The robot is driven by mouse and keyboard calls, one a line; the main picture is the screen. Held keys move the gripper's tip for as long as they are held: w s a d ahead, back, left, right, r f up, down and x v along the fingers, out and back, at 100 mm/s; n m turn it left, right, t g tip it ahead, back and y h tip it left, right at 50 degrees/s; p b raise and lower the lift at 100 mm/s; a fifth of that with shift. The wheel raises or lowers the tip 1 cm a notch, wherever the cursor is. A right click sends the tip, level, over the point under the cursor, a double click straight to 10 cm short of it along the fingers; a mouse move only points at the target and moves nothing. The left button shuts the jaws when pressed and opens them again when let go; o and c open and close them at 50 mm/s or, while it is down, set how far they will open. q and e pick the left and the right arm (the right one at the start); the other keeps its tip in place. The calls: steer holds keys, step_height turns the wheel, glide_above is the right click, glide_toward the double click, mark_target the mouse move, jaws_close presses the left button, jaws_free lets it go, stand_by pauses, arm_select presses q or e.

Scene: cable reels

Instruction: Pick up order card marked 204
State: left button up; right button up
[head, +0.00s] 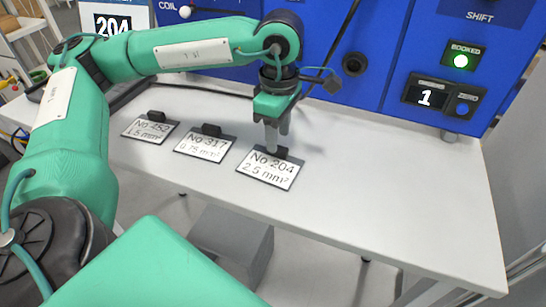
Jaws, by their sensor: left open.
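The order card marked No 204, 2.5 mm² (268,170) lies on the white table, the rightmost of three cards in a row. It has a white face, a dark edge and a dark tab at its back. My left gripper (271,147) points down at the back edge of this card, with its fingertips close to the tab. It is open. I cannot tell whether the fingers touch the tab, which they partly hide. My right gripper is not in view.
Cards No 317 (204,146) and No 152 (150,129) lie to the left. The blue machine (390,60) stands behind the table, with a green BOOKED lamp (460,61) and a counter reading 1 (425,97). The white table (400,190) is clear on the right.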

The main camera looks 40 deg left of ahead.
mark_target(271, 162)
arm_select(q)
step_height(271, 162, down, 2)
steer(key=shift+f, duration=0.5)
steer(key=shift+c, duration=0.2)
steer(key=c, duration=0.4)
jaws_close()
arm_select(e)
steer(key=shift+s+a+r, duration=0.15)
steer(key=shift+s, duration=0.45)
arm_select(q)
steer(key=shift+r, duration=0.15)
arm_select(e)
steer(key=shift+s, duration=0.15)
